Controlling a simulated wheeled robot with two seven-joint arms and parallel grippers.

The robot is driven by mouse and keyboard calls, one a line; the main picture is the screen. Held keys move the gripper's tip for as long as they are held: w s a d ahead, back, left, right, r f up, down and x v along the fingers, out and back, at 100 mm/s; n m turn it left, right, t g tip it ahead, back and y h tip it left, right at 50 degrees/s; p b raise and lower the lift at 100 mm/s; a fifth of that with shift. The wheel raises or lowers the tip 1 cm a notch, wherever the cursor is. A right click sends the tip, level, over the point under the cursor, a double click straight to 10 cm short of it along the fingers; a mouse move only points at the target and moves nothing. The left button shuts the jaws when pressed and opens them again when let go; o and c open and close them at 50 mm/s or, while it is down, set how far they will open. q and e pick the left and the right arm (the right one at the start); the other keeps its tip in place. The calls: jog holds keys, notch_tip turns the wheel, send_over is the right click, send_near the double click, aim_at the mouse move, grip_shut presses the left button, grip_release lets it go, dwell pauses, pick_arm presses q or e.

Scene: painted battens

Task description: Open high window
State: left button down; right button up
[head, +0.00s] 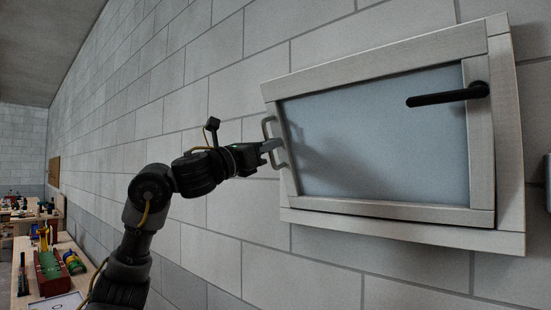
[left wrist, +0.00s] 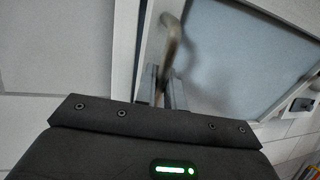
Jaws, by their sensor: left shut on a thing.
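The high window (head: 375,135) is set in the block wall, with a pale frame and a blue-grey pane. A grey pull handle (head: 269,128) sits on its left edge. A black lever handle (head: 448,96) lies roughly level at its upper right. My left gripper (head: 272,146) reaches up from the left and is shut on the lower part of the pull handle. In the left wrist view the fingers (left wrist: 162,88) close around the curved handle (left wrist: 172,42), in front of the window pane (left wrist: 225,55). My right gripper is not in view.
A workbench (head: 75,280) with coloured items stands low at the left. Another bench with small objects is farther back. The wall (head: 235,230) below and left of the window is bare. A blue-grey object (head: 548,180) is cut off at the right edge.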

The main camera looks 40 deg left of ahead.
pick_arm(q)
jog(key=shift+f, duration=0.1)
jog(key=c, duration=1.6)
grip_release()
jog(key=shift+s, duration=0.15)
jog(key=shift+c, duration=0.2)
jog(key=shift+s+a+f, duration=0.1)
jog(key=shift+s+f, duration=0.05)
jog(key=shift+s, duration=0.05)
jog(key=b+v, duration=0.4)
jog(key=v, duration=0.6)
jog(key=shift+s, duration=0.15)
